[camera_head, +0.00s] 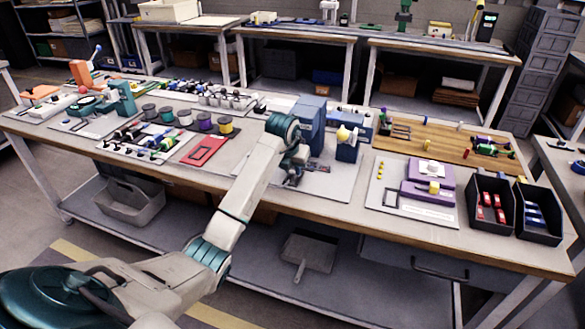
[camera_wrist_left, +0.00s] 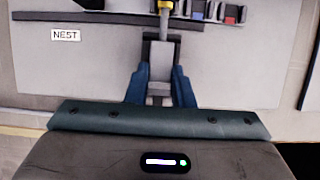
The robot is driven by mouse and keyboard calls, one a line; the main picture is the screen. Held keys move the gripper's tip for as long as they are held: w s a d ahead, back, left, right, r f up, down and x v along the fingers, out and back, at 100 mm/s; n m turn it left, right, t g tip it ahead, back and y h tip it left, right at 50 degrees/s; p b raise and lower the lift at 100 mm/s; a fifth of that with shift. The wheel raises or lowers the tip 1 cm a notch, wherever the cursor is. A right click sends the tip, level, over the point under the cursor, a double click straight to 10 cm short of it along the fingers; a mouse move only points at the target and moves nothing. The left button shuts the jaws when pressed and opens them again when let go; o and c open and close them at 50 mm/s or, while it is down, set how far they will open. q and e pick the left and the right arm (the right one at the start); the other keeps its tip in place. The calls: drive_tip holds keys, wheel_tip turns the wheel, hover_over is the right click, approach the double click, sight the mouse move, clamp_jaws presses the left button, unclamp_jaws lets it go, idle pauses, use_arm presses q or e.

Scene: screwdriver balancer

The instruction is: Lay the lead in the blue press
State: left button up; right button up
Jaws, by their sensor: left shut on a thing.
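The blue press (camera_head: 312,122) stands near the table's middle. My left gripper (camera_head: 293,168) is low in front of it, over a pale board (camera_head: 335,185). In the left wrist view its two blue fingers (camera_wrist_left: 160,88) are shut on a grey piece (camera_wrist_left: 159,58). I cannot tell for certain whether this piece is the lead. A yellow-and-grey rod (camera_wrist_left: 165,8) shows above it at the picture's top. In the head view, my gripper and wrist hide the piece. My right gripper is not in view.
A purple fixture (camera_head: 428,185) and two black bins (camera_head: 491,205) are farther right. Coloured spools (camera_head: 184,117) and a red frame (camera_head: 205,150) lie left. A NEST label (camera_wrist_left: 66,35) marks the board.

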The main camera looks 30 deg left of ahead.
use_arm(q)
drive_tip(key=shift+f+b, duration=0.45)
drive_tip(key=shift+f, duration=0.05)
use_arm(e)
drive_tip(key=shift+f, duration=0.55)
use_arm(q)
drive_tip(key=o, duration=1)
drive_tip(key=b+v, duration=0.1)
drive_tip(key=v, duration=1)
drive_tip(key=shift+s+f, duration=0.1)
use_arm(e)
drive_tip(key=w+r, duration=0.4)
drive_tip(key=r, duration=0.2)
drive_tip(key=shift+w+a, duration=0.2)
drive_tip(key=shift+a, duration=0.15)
